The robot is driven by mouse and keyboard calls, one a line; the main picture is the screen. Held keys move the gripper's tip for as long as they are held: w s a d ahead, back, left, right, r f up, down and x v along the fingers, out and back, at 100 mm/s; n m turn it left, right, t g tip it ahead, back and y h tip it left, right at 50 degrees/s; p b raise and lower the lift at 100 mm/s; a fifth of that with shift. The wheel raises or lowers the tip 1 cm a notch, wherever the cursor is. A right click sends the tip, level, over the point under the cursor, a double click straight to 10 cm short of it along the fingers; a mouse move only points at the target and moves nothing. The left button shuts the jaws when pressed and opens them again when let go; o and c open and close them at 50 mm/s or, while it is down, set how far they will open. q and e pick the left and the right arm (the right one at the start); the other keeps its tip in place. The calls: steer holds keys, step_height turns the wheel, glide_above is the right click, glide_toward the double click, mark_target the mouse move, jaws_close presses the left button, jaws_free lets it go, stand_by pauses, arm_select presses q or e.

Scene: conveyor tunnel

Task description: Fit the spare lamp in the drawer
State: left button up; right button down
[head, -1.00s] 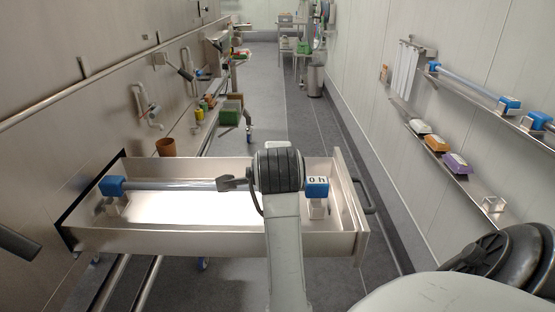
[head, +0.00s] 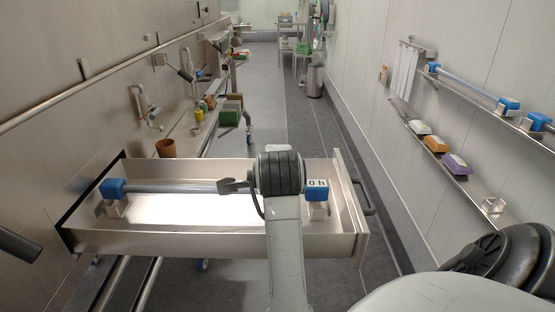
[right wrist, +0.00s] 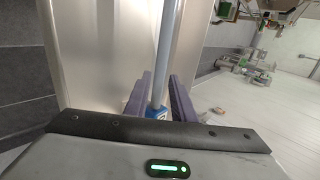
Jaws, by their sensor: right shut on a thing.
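The spare lamp is a pale tube (head: 175,187) with a blue cap (head: 114,188) at its left end. A blue cap marked "0 h" (head: 317,187) is at its right end. It lies level, lengthwise in the open drawer (head: 190,244), its caps at two pale holders (head: 117,209); I cannot tell if they are fully seated. My right gripper (head: 233,187) is shut on the tube, right of its middle; my wrist partly hides the lamp. The right wrist view shows the tube (right wrist: 168,55) between the fingers (right wrist: 157,100).
A brown pot (head: 165,148) stands behind the drawer. The drawer front has a handle (head: 364,190) on the right. A right wall shelf holds another blue-ended tube (head: 465,84); a lower shelf holds white, orange and purple items (head: 436,144). The aisle floor (head: 285,110) is clear.

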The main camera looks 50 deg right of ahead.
steer(key=shift+f+b, duration=1.6)
steer(key=shift+f, duration=0.6)
steer(key=shift+r, duration=0.15)
steer(key=c, duration=1.4)
jaws_free()
steer(key=v, duration=0.7)
steer(key=shift+s+p, duration=0.15)
steer(key=shift+p, duration=0.3)
steer(key=shift+a+r, duration=0.1)
steer(key=shift+a, duration=0.05)
